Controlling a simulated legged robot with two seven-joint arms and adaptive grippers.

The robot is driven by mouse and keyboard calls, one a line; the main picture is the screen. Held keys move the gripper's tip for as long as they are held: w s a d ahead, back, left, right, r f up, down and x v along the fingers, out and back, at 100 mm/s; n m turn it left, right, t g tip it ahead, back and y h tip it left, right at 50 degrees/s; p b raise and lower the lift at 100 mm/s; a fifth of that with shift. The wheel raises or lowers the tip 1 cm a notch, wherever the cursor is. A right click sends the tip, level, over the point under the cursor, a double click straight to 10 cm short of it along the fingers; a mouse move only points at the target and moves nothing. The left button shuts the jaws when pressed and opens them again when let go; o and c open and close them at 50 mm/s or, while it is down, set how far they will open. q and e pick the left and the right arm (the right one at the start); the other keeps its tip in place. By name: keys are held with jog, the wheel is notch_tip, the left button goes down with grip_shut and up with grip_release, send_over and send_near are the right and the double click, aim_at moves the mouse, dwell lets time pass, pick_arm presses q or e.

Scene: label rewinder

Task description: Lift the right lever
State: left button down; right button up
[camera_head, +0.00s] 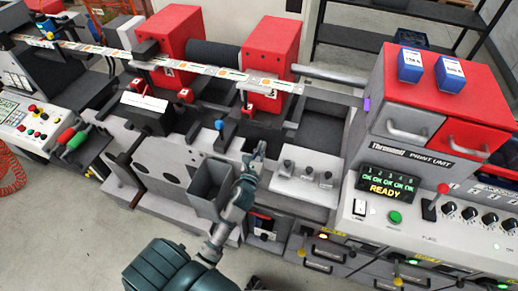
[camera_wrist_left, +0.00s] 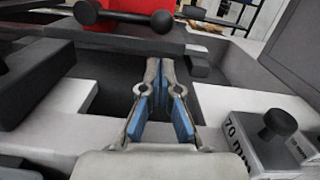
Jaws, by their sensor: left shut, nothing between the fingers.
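My left gripper (camera_head: 258,150) is over the machine's middle deck, in front of the right red block (camera_head: 270,50). In the left wrist view its two grey fingers with blue pads (camera_wrist_left: 162,75) are closed together and empty. Ahead of the fingertips, apart from them, a black bar with round knobs (camera_wrist_left: 125,18) lies across the front of a red surface. A small red part (camera_head: 248,110) sits below the right red block in the head view. A lever with a red knob (camera_head: 443,188) stands on the panel at right. I cannot tell which one is the right lever. My right gripper is not in view.
A weight marked 70 with a black knob (camera_wrist_left: 270,135) stands right of my fingers. A grey open box (camera_head: 208,188) is beside my left arm. The print unit (camera_head: 410,125) rises at right, with two blue boxes (camera_head: 410,65) on top. A dark recess opens around my fingers.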

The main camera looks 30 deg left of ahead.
aim_at(256, 122)
pick_arm(q)
jog(key=x, duration=0.6)
jog(key=shift+a+f, duration=0.15)
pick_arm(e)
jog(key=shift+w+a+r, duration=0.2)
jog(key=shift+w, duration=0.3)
